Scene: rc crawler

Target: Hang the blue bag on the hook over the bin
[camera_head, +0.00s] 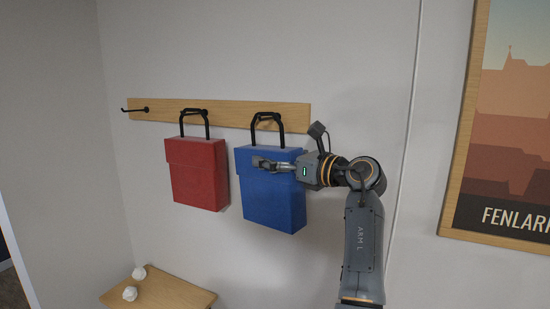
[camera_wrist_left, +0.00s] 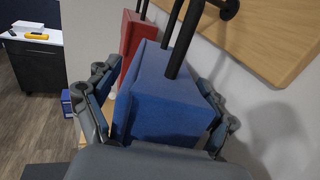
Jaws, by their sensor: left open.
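The blue bag (camera_head: 272,200) hangs by its black handle from the right hook of a wooden rail (camera_head: 228,114). It also shows in the left wrist view (camera_wrist_left: 172,100). My left gripper (camera_head: 262,163) is at the bag's upper part. In the left wrist view its open fingers (camera_wrist_left: 158,104) stand on either side of the bag, below the handle; I cannot tell whether they touch it. The empty black hook (camera_head: 136,110) is at the rail's left end. No bin can be made out. My right gripper is not in view.
A red bag (camera_head: 197,174) hangs on the middle hook, close beside the blue bag. A small wooden table (camera_head: 165,294) below holds white crumpled pieces (camera_head: 130,293). A framed poster (camera_head: 508,130) is at right. The wall around the left hook is clear.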

